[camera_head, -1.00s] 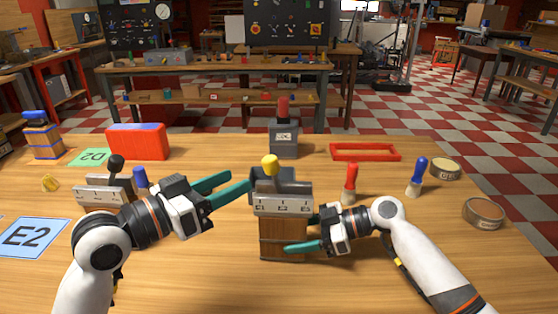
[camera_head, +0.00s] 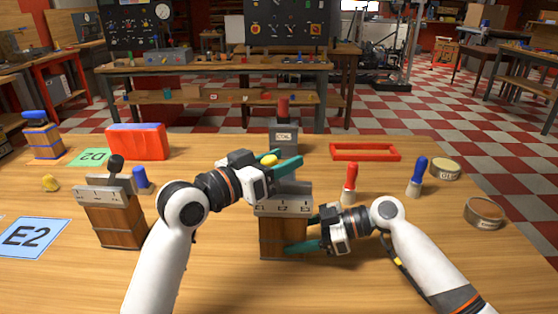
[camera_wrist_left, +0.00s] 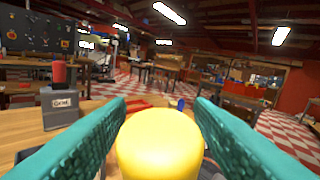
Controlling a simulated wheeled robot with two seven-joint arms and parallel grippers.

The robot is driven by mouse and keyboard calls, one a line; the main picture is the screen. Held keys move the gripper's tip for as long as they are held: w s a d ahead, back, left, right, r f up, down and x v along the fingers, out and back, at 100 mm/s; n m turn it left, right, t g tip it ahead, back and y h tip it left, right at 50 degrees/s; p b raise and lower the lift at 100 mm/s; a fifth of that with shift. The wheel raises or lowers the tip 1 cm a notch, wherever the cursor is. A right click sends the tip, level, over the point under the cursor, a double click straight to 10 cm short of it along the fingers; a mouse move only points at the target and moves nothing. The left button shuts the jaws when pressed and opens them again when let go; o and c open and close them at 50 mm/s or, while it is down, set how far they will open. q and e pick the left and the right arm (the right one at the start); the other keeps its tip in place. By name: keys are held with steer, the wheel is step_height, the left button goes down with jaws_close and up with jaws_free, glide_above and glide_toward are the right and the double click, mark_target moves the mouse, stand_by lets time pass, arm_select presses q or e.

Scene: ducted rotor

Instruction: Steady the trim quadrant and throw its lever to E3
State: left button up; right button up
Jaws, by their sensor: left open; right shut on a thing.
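The quadrant I hold (camera_head: 282,236) is a wooden block with a grey metal top and a marked scale plate (camera_head: 284,207), standing upright mid-table. Its lever ends in a yellow knob (camera_head: 269,160). My left gripper (camera_head: 290,166) is open at the knob, with one finger on each side; the knob (camera_wrist_left: 160,148) also shows between the fingers in the left wrist view. I cannot tell whether they touch it. My right gripper (camera_head: 302,235) is shut on the wooden body from the right. The lever shaft is mostly hidden, and the small scale marks are hard to read.
A similar quadrant with a black knob (camera_head: 115,205) stands to the left. A grey box with a red handle (camera_head: 284,137) stands behind. A red-handled tool (camera_head: 349,183), blue-handled tool (camera_head: 416,177) and red frame (camera_head: 365,152) are at right. The front table is clear.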

arm_select(q)
steer(key=shift+c, duration=0.6)
jaws_close()
steer(key=shift+d, duration=0.1)
steer(key=d+m+g+y, duration=0.1)
steer(key=d+m+y, duration=0.1)
steer(key=d, duration=0.1)
steer(key=shift+s+d+f+m+g+y, duration=0.1)
steer(key=shift+d+m+g+y, duration=0.15)
steer(key=shift+m+g+y, duration=0.15)
steer(key=shift+d+f+m+g+y, duration=0.35)
steer(key=shift+d+m+y, duration=0.25)
steer(key=shift+d+y, duration=0.2)
steer(key=shift+d+f+m+y, duration=0.5)
steer(key=shift+d+y, duration=0.15)
steer(key=shift+y, duration=0.25)
